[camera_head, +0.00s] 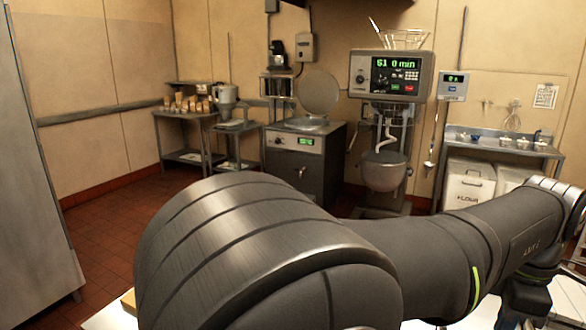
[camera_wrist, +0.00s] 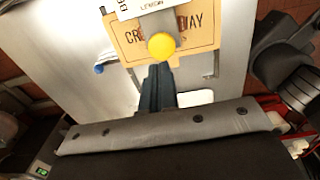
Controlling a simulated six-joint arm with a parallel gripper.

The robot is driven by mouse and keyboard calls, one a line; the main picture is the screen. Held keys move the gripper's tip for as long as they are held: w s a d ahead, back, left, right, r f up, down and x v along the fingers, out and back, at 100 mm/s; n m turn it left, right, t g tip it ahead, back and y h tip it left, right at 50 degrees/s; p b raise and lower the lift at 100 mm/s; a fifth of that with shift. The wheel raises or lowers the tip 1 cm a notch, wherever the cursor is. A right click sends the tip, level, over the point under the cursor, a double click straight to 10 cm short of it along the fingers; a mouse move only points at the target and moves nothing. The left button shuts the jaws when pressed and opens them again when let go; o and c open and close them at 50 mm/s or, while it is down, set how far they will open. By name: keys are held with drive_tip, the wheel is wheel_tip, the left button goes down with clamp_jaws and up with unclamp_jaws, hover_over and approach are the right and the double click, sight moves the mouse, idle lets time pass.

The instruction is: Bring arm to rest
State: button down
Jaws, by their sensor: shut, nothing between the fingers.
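My arm (camera_head: 270,250) fills the front of the head view and reaches to the right edge; its gripper end is not seen there. In the wrist view my gripper (camera_wrist: 160,68) points up the picture with its dark fingers together and nothing between them. A yellow ball (camera_wrist: 162,46) shows just past the fingertips. Whether they touch it I cannot tell.
A pale worktop (camera_wrist: 70,50) lies under the gripper. A red tray (camera_wrist: 293,123) with white items is at the right of the wrist view. In the head view, a mixer (camera_head: 385,170), a cabinet (camera_head: 303,150) and side tables stand by the back wall. Tiled floor (camera_head: 110,225) is clear at left.

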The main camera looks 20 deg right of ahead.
wheel_tip(320, 180, down, 4)
drive_tip(key=shift+r, duration=0.15)
wheel_tip(320, 180, up, 12)
drive_tip(key=m, duration=2.2)
drive_tip(key=shift+a+r, duration=0.15)
drive_tip(key=shift+a, duration=0.15)
drive_tip(key=shift+s, duration=0.1)
idle(0.5)
